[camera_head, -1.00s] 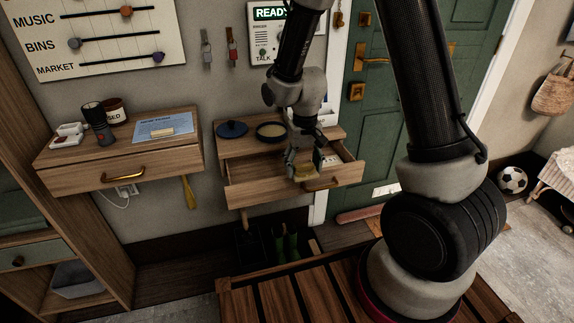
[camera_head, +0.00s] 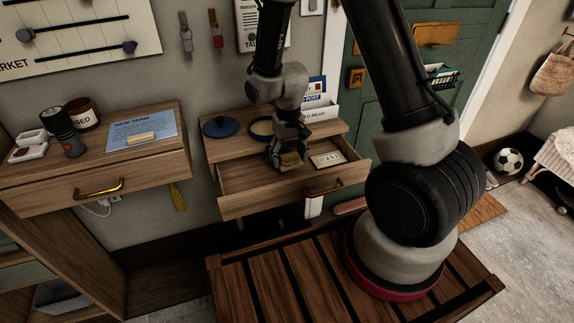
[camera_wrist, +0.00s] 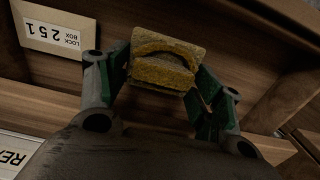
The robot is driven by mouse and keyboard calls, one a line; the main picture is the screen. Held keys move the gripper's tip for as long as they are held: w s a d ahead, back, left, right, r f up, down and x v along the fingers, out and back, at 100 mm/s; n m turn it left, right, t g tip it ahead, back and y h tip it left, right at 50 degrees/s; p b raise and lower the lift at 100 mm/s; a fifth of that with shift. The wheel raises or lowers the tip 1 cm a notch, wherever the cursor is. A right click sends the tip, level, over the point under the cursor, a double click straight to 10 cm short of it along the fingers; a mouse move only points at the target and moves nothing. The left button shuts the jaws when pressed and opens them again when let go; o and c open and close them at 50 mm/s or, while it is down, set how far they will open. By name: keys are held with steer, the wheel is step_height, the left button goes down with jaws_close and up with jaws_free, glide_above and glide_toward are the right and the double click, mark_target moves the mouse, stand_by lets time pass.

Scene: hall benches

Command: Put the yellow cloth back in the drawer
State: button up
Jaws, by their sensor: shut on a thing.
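The yellow cloth (camera_head: 290,160) is a small folded yellow piece. My gripper (camera_head: 287,156) is shut on it, and the cloth hangs at the fingertips over the open drawer (camera_head: 240,208). In the wrist view, the cloth (camera_wrist: 165,60) sits between the green-padded fingers of my gripper (camera_wrist: 160,75), with the wooden drawer floor beyond it. I cannot tell whether the cloth touches the drawer floor. A card reading "LOCK BOX 251" (camera_wrist: 52,36) lies in the drawer, and it also shows in the head view (camera_head: 327,159).
A blue lid (camera_head: 221,127) and a round dark-rimmed dish (camera_head: 262,128) stand on the top above the drawer. A letter holder (camera_head: 320,110) is behind my gripper. A shut drawer with a brass handle (camera_head: 98,188) is at left. A slatted bench (camera_head: 290,275) lies in front.

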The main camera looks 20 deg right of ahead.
steer(key=shift+f, duration=2.4)
steer(key=o, duration=1)
step_height(320, 180, up, 12)
steer(key=shift+r, duration=0.1)
step_height(320, 180, up, 7)
glide_above(288, 173)
steer(key=s+d, duration=0.1)
steer(key=d, duration=0.2)
steer(key=s+d+r+t, duration=0.2)
steer(key=s+d+r, duration=0.1)
steer(key=s+r, duration=0.35)
steer(key=s+d+r+t, duration=0.1)
steer(key=s+d+r, duration=0.35)
steer(key=r, duration=0.25)
steer(key=shift+t, duration=0.6)
steer(key=s+r, duration=0.1)
steer(key=s, duration=0.2)
steer(key=s+d+r, duration=0.1)
steer(key=s, duration=0.2)
steer(key=s+r, duration=0.1)
steer(key=s, duration=0.1)
steer(key=shift+s+d+r, duration=0.35)
steer(key=shift+s+r, duration=0.05)
